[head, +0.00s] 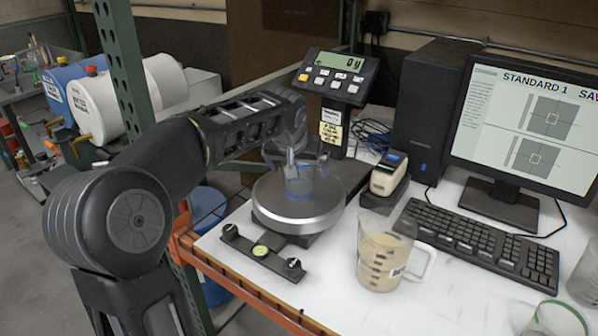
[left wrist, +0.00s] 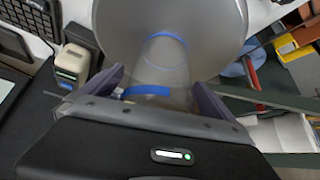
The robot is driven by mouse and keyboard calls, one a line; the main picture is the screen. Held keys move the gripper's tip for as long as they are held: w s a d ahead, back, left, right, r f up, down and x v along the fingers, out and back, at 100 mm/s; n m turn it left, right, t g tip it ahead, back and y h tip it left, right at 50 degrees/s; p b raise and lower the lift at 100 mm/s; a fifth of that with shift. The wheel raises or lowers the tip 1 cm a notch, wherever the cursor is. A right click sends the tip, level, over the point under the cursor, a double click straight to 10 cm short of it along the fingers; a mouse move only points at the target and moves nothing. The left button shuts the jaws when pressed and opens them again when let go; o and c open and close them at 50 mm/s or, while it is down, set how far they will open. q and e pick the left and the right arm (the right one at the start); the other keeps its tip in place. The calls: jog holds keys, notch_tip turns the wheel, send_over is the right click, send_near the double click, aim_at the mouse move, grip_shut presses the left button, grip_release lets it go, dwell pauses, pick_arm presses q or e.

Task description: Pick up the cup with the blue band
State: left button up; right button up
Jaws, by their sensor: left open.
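The cup with the blue band (head: 300,185) is clear and stands on the round metal pan (head: 332,213) of the scale. My left gripper (head: 292,160) comes down over it from above and hides its upper part. In the left wrist view the cup (left wrist: 162,66) lies between the two fingers of my open left gripper (left wrist: 160,88), one finger on each side. A blue band crosses it near the fingers, and a second blue arc shows farther down; I cannot tell if that arc is a reflection. I cannot tell whether the fingers touch the cup. My right gripper is not in view.
A measuring jug (head: 381,255) with beige liquid stands front right of the scale. A small beige device (head: 388,175), the scale display (head: 336,78), a keyboard (head: 482,240) and a monitor (head: 530,125) are close by. A green-rimmed glass (head: 560,318) stands front right.

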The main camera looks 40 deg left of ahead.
pick_arm(q)
jog(key=shift+c, duration=0.3)
jog(key=c, duration=1.3)
notch_tip(320, 180, up, 10)
jog(key=shift+r, duration=0.1)
jog(key=shift+c, duration=0.2)
